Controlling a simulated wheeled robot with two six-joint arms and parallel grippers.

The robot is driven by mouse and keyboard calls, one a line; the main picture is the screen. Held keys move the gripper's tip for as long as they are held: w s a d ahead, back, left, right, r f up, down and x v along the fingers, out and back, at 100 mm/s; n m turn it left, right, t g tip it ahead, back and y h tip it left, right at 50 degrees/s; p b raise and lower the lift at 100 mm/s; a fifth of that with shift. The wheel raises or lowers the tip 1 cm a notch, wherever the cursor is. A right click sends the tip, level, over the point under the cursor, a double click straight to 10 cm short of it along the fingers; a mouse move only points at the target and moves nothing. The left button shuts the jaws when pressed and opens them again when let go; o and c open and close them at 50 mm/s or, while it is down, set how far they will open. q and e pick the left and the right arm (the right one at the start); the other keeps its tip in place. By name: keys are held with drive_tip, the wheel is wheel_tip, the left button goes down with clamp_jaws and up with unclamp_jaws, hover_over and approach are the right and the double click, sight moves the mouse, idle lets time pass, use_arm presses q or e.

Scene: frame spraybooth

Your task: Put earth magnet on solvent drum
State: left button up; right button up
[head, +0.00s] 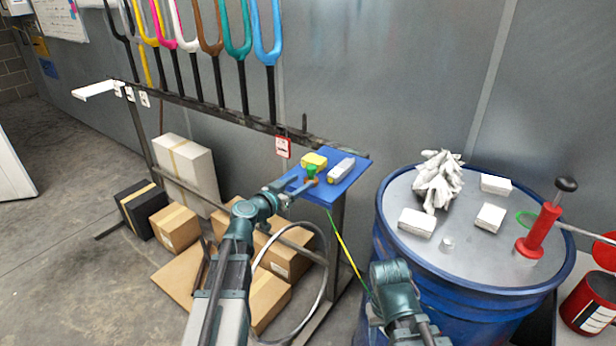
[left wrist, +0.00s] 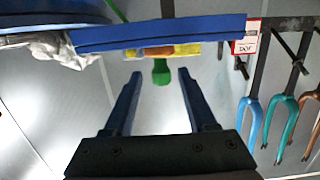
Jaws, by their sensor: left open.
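On the blue shelf plate (head: 336,187) lies a small piece with a green knob and an orange body (head: 311,171); I take it to be the earth magnet. In the left wrist view its green knob (left wrist: 161,72) shows between my fingers. My left gripper (head: 300,186) is open and empty at the plate's near left edge, its fingertips (left wrist: 159,76) close to the knob, with no visible grip. The solvent drum, a blue drum (head: 455,284) with a grey top, stands to the right. My right arm shows at the bottom, but its gripper is not in view.
A yellow block (head: 314,160) and a grey-and-yellow piece (head: 341,169) lie beside the magnet. The drum top holds white gloves (head: 438,182), several white blocks and a red tool with a black knob (head: 541,230). Coloured forks hang behind; boxes lie below the rack.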

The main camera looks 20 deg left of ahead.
use_arm(q)
drive_tip(key=shift+v, duration=2.75)
